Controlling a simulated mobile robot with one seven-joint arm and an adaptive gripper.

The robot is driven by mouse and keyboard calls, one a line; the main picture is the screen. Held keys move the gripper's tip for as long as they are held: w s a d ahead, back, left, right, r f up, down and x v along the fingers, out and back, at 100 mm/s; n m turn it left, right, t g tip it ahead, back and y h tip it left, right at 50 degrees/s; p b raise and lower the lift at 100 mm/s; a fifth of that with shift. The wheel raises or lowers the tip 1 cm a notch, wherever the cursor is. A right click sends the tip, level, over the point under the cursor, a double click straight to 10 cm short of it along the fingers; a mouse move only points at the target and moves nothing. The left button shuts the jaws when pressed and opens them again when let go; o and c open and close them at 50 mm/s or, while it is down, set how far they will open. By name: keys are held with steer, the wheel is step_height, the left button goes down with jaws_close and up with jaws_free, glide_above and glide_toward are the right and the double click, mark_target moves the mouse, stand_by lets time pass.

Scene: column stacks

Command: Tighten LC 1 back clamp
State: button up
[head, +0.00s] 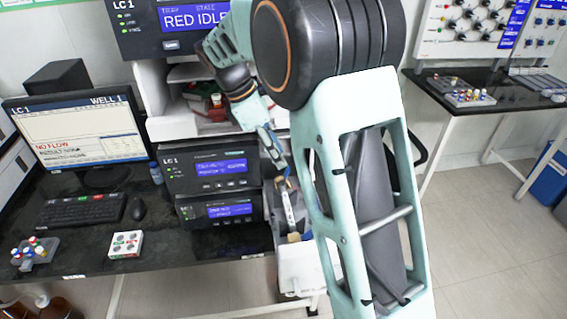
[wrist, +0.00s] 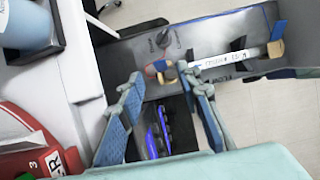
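A silver column with a white label (wrist: 225,60) lies along the grey tray (wrist: 215,33) in the wrist view; it also shows beside the LC 1 stack in the head view (head: 289,208). The back clamp (wrist: 161,69), with blue and tan parts, is at the column's far end, close to my fingertips. The front clamp (wrist: 278,40), at the other end, has a raised blue lever and a tan part. My gripper (wrist: 160,88) is open, fingers apart, with nothing seen held between them. In the head view my gripper (head: 275,150) is above the column's far end, partly hidden by my arm.
LC 1 modules with blue screens (head: 215,168) stand left of the column. A monitor (head: 80,130) reads NO FLOW. In the wrist view, a red round object (wrist: 30,145) and a blue-grey container (wrist: 25,22) are at left. Open floor lies at right.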

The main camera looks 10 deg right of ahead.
steer(key=v, duration=0.6)
steer(key=shift+r, duration=0.25)
steer(key=shift+a, duration=0.1)
